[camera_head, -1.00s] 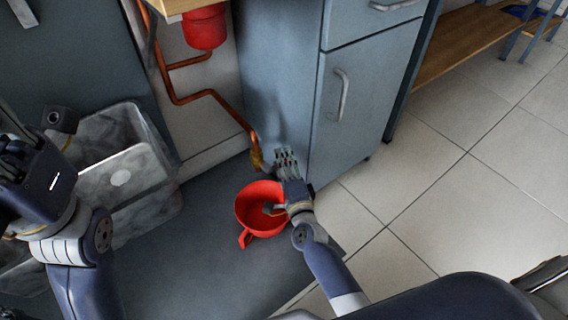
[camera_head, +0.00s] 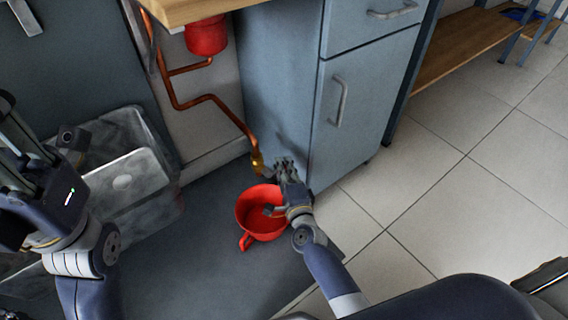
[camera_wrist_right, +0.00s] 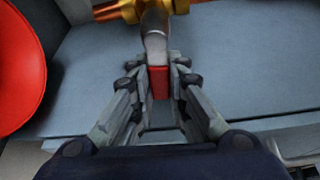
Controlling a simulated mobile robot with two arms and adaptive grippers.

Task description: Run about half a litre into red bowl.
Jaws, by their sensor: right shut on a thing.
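The red bowl (camera_head: 248,212), with a loop handle at its front, stands upright on the dark floor mat below the end of a copper pipe. A brass valve (camera_head: 257,162) sits at that pipe end; its brass body also shows at the top of the right wrist view (camera_wrist_right: 130,10). My right gripper (camera_head: 285,168) is beside the valve, shut on its lever, whose red grip (camera_wrist_right: 159,82) shows between the fingers. I cannot tell whether water is running or stands in the bowl. My left gripper (camera_head: 22,140) is at the left edge, away from the bowl; its jaw state is unclear.
A grey cabinet (camera_head: 365,100) stands right behind the valve. Grey translucent crates (camera_head: 125,180) lie at the left. A red container (camera_head: 206,36) hangs under the wooden worktop (camera_head: 190,10). Tiled floor (camera_head: 460,220) at the right is clear.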

